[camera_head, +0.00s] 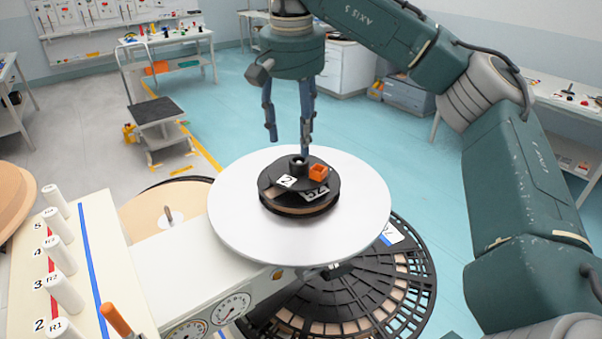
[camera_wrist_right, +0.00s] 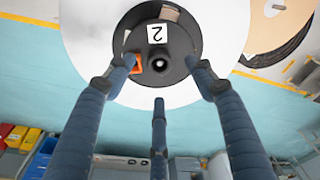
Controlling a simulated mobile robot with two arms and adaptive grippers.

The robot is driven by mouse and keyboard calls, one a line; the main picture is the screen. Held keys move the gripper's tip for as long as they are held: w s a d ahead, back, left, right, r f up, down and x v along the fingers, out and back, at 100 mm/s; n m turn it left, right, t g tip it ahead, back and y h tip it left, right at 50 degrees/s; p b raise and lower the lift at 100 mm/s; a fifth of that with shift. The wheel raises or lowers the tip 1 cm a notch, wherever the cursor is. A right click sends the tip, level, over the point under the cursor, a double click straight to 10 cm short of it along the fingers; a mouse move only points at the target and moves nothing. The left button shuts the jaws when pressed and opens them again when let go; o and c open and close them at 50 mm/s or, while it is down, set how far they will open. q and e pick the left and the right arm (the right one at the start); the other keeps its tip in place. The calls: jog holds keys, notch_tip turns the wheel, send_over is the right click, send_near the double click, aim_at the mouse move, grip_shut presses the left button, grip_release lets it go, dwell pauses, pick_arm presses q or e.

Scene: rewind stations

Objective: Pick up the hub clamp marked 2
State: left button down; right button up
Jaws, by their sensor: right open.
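The hub clamp marked 2 (camera_head: 282,201) is a round black disc with a raised central knob, a white "2" label and a small orange block on top. It lies on a white round plate (camera_head: 240,235). The clamp also shows at the top of the right wrist view (camera_wrist_right: 183,40), with its "2" upside down. My right gripper (camera_head: 288,138) is open and empty, fingers pointing down, above and toward the back of the clamp. In the right wrist view its three fingers (camera_wrist_right: 158,78) are spread around the knob's side of the disc. My left gripper is out of view.
A cream bench (camera_head: 100,235) with labelled white pegs stands at left. Dial gauges (camera_head: 232,308) sit below the plate's front edge. A black slotted reel (camera_head: 400,290) is at lower right.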

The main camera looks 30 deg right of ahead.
aim_at(299, 161)
jog(key=shift+d+f, duration=0.1)
jog(key=shift+f, duration=0.3)
jog(key=f, duration=0.3)
jog(key=d+f+p, duration=0.1)
jog(key=shift+w+f, duration=0.35)
jog(key=shift+f, duration=0.2)
jog(key=shift+c, duration=1.2)
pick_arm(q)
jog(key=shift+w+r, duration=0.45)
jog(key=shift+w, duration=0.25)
pick_arm(e)
grip_shut()
